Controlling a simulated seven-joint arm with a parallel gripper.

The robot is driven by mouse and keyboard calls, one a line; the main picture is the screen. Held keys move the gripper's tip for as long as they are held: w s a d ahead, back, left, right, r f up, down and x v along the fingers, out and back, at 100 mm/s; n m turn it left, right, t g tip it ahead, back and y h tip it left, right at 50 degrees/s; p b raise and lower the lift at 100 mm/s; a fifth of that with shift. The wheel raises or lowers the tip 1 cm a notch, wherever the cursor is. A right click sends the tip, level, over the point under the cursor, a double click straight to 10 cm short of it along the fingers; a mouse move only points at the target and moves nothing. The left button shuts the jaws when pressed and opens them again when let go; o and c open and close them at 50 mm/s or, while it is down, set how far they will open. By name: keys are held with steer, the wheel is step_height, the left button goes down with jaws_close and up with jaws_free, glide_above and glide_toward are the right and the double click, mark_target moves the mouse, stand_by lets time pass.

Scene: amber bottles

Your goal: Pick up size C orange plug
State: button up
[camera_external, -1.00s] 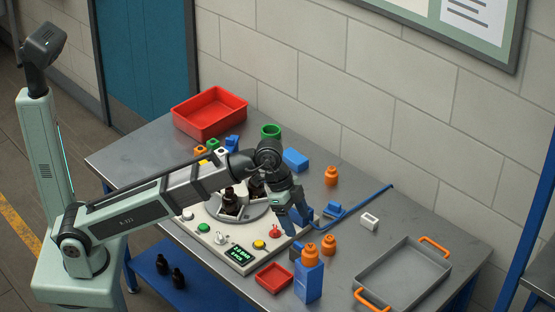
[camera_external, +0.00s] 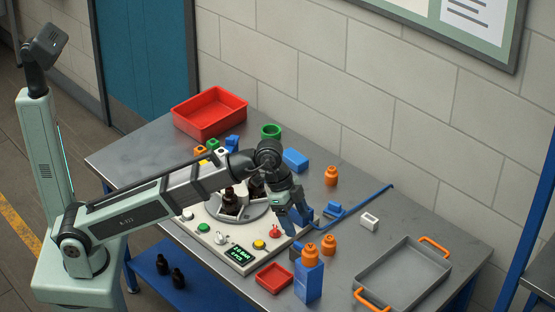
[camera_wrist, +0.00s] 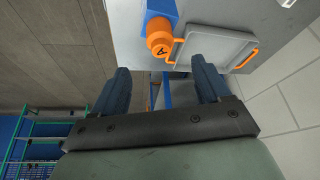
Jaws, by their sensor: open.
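Several orange plugs are on the bench. One (camera_external: 331,175) stands alone near the wall, one (camera_external: 329,245) stands on the bench right of my gripper, and one (camera_external: 309,255) sits on a tall blue block (camera_external: 308,283). The wrist view shows an orange plug marked A (camera_wrist: 159,38) on a blue block (camera_wrist: 160,9). No letter C is legible, so I cannot tell which plug is size C. My gripper (camera_external: 295,224) is open, above the bench by the right edge of the control panel. In the wrist view its fingers (camera_wrist: 163,75) are apart with nothing held between them.
A panel (camera_external: 207,239) with buttons and a turntable carrying dark bottles stands left of my gripper. A small red tray (camera_external: 274,278), a grey tray with orange handles (camera_external: 402,276) and a white block (camera_external: 370,221) are nearby. A red bin (camera_external: 210,113) is at the back left.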

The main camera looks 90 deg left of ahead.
steer(key=shift+o, duration=0.4)
steer(key=m+g+y, duration=0.4)
steer(key=m, duration=0.8)
glide_toward(330, 238)
steer(key=f, duration=0.4)
steer(key=a+f, duration=0.1)
steer(key=f, duration=0.3)
steer(key=a+f, duration=0.1)
steer(key=f, duration=0.3)
steer(key=shift+s+f, duration=0.1)
steer(key=shift+f, duration=0.1)
steer(key=shift+c, duration=0.3)
steer(key=c, duration=1.1)
steer(key=shift+r, duration=0.1)
